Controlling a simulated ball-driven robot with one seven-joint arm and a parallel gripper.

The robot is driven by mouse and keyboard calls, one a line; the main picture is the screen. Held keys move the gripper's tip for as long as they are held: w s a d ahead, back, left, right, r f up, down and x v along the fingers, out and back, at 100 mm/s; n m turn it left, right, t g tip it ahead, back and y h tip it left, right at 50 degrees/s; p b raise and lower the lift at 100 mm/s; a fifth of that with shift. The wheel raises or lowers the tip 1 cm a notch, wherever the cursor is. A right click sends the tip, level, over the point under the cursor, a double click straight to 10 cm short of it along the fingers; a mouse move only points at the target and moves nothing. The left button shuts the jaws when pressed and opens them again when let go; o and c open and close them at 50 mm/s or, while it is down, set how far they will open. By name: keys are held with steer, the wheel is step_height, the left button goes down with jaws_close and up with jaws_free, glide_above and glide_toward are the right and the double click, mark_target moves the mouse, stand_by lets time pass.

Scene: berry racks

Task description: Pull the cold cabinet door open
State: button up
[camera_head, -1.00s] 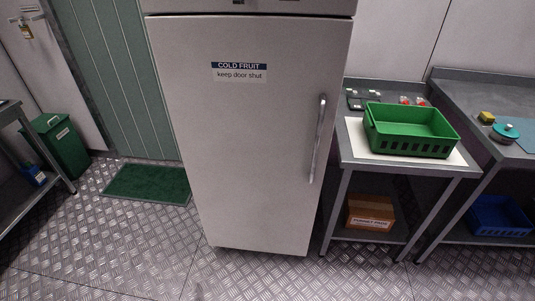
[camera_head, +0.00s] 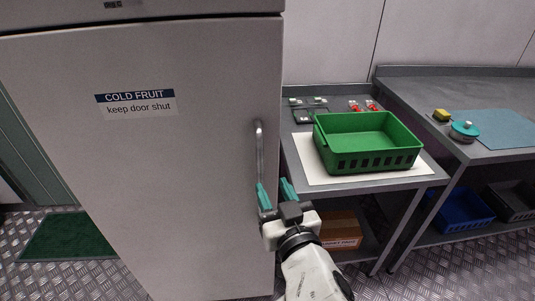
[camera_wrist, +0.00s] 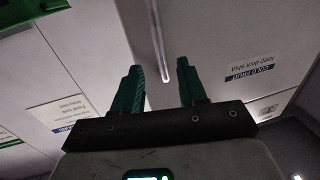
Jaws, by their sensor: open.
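The cold cabinet door (camera_head: 180,190) is a tall grey panel with a "COLD FRUIT keep door shut" label (camera_head: 136,103); it looks shut. Its vertical bar handle (camera_head: 260,150) is near the door's right edge. My gripper (camera_head: 275,187) is at the handle's lower part, with green fingers apart and pointing up. In the wrist view, the door (camera_wrist: 225,45) fills the right side and the handle (camera_wrist: 158,45) runs down toward the gap between the fingers of my gripper (camera_wrist: 160,82). The handle's end shows near the fingertips; I cannot tell whether it touches them.
A steel table (camera_head: 430,181) stands right of the cabinet, holding a green crate (camera_head: 370,160) on a white sheet (camera_head: 308,165). A cardboard box (camera_head: 340,230) is on its lower shelf. A second counter (camera_head: 440,80) is farther right. A green mat (camera_head: 65,237) lies on the floor at left.

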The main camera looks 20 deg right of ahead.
mark_target(261, 163)
steer(key=w, duration=0.3)
steer(key=w+d+p, duration=0.1)
steer(key=w, duration=0.6)
steer(key=shift+w+d+p, duration=0.15)
steer(key=shift+w+p, duration=0.05)
steer(key=shift+p, duration=0.1)
steer(key=shift+c, duration=0.2)
jaws_close()
